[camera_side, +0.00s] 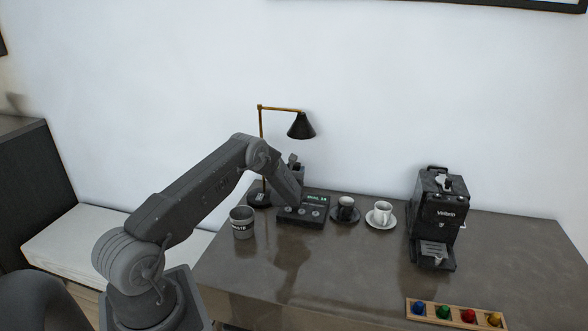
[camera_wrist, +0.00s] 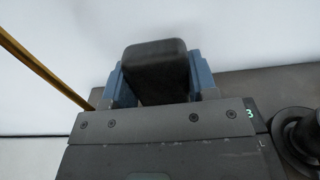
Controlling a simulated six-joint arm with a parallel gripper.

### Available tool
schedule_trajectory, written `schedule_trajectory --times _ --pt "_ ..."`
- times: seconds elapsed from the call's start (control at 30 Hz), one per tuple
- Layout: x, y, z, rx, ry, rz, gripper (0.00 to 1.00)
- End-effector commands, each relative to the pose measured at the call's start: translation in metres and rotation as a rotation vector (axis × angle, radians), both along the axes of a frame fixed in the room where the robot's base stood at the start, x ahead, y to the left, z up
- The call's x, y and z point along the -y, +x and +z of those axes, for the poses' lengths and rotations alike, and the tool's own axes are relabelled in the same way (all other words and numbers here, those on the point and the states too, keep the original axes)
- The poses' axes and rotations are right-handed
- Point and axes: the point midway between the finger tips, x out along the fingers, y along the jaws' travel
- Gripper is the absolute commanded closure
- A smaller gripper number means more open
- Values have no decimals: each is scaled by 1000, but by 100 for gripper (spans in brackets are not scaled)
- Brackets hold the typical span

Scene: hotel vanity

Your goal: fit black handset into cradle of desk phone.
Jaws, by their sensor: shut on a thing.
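The black handset (camera_wrist: 155,68) is between the two blue-grey fingers of my gripper (camera_wrist: 160,82) in the wrist view, with its dark rounded end toward the camera. My gripper is shut on it.
A brass lamp with a black shade (camera_side: 301,127) stands close behind and left of the phone. A waste bin (camera_side: 242,222) is left, a dark cup (camera_side: 346,207) and a white cup (camera_side: 382,211) right. Farther right are a coffee machine (camera_side: 438,212) and a capsule tray (camera_side: 455,321).

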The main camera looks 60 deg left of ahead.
Motion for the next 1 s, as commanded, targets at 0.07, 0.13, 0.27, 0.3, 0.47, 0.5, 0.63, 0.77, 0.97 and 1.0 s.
schedule_trajectory --times 0.07,0.13,0.27,0.3,0.47,0.5,0.63,0.77,0.97,1.0 --pt "0 0 -3 2 2 0 81" --pt "0 1 -6 3 1 0 81" --pt "0 0 -13 2 2 0 81" --pt "0 1 -14 2 2 0 81" --pt "0 0 -21 1 1 0 81" --pt "0 0 -23 0 0 -1 81" --pt "0 0 -27 -2 -2 -1 86" --pt "0 0 -27 -1 -1 0 86" --pt "0 0 -26 2 1 0 86" --pt "0 0 -26 2 1 0 86"
